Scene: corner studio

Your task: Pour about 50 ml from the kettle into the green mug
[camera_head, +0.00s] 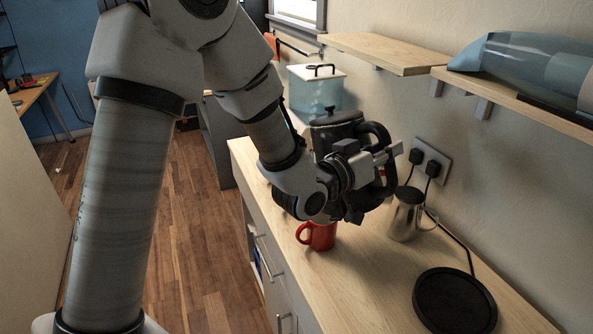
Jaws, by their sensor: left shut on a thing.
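The dark kettle (335,129) is held up above the counter, with its lid on top and its black handle (380,139) toward the right. My left gripper (377,168) is shut on the kettle's handle. My arm and gripper hide the kettle's lower part, and its spout is not clear to see. No green mug shows in the head view; it may be hidden behind my arm or the kettle. My right gripper is not in view.
A red mug (320,236) stands on the counter (350,290) below my gripper. A steel jug (405,216) stands right of it, near the wall sockets (430,160). A round black base (455,301) lies nearer.

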